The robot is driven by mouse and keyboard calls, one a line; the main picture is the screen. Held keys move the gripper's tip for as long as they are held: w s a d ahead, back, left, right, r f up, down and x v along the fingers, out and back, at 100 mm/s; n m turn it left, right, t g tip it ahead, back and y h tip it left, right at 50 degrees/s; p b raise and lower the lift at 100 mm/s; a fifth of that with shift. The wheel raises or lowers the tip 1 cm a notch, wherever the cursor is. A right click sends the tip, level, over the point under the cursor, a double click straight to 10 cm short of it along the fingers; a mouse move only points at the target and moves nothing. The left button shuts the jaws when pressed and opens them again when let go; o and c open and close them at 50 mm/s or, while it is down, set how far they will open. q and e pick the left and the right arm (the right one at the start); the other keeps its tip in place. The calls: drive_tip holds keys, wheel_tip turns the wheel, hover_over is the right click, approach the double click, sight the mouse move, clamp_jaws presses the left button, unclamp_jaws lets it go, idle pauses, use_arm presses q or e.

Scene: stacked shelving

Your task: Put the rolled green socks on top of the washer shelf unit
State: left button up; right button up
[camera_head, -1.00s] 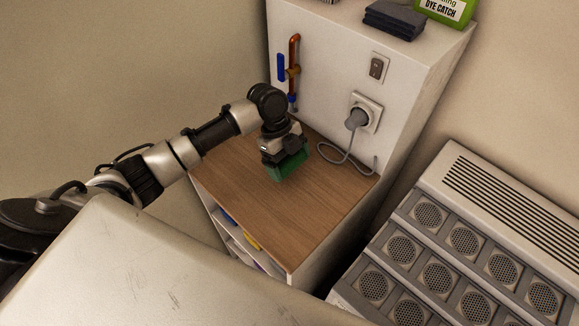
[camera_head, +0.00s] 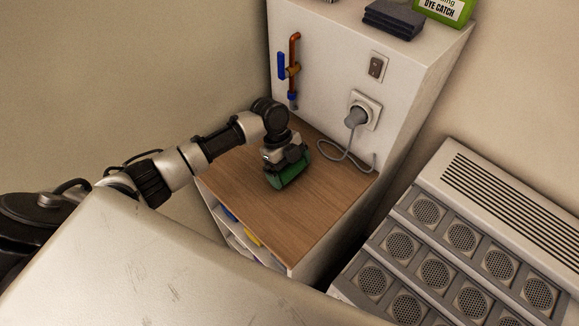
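The rolled green socks (camera_head: 290,172) are at the fingers of my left gripper (camera_head: 284,165), low over the wooden top of the shelf unit (camera_head: 325,205). The gripper points down and seems shut on the socks; its fingers partly hide them. I cannot tell whether the socks touch the wood. My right gripper is out of view.
A white back panel with a blue-handled pipe valve (camera_head: 288,68) and a plugged grey cable (camera_head: 345,157) stands behind the wooden top. Folded dark cloths (camera_head: 394,19) and a green box (camera_head: 445,9) lie above. A grey vented unit (camera_head: 460,238) is at the right. The front wood is clear.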

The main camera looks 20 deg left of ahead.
use_arm(q)
drive_tip(key=shift+a+r, duration=0.1)
drive_tip(key=shift+r, duration=0.2)
drive_tip(key=b+v, duration=0.3)
drive_tip(key=v, duration=0.8)
drive_tip(key=shift+r, duration=0.35)
drive_tip(key=shift+w+a, duration=0.1)
